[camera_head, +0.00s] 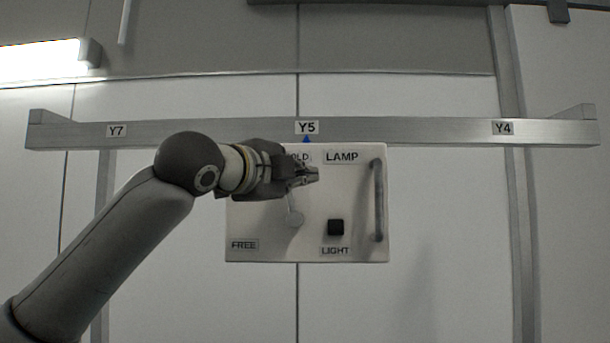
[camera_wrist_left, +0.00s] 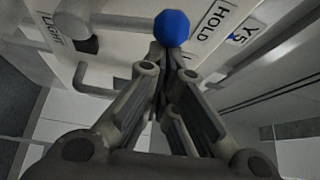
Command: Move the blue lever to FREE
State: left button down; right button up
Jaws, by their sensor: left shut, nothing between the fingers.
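The blue lever's round knob (camera_wrist_left: 172,28) shows in the left wrist view, just beyond my fingertips and beside the HOLD label (camera_wrist_left: 211,22). In the head view the knob is hidden behind my left gripper (camera_head: 314,174); a grey round pivot (camera_head: 293,218) shows below it. The lever points up, toward the HOLD side. The FREE label (camera_head: 244,245) is at the panel's lower left. My left gripper also shows in the left wrist view (camera_wrist_left: 166,66), shut and empty, its tips close to the knob. I cannot tell if they touch. My right gripper is out of view.
The white panel (camera_head: 270,250) hangs below a metal rail (camera_head: 400,130) labelled Y7, Y5 and Y4. A black button (camera_head: 335,227) sits above the LIGHT label, and a vertical bar handle (camera_head: 378,200) is at the panel's right. The wall around is clear.

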pick_arm(q)
jog(key=a+f+n+t+y+b, duration=0.1)
jog(key=a+n+t+b, duration=0.1)
jog(key=n+b, duration=0.2)
jog(key=a+f+n+t+y+b, duration=0.2)
jog(key=a+n+t+b, duration=0.1)
jog(key=n, duration=0.4)
jog(key=a+f+n+t+y+b, duration=0.1)
jog(key=a+n+t+y+b, duration=0.1)
jog(key=n+b, duration=0.3)
jog(key=shift+a+f+n+b, duration=0.4)
jog(key=shift+a+n, duration=0.05)
jog(key=shift+n, duration=0.35)
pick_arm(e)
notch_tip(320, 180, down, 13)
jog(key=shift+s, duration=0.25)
pick_arm(q)
jog(key=shift+f, duration=0.1)
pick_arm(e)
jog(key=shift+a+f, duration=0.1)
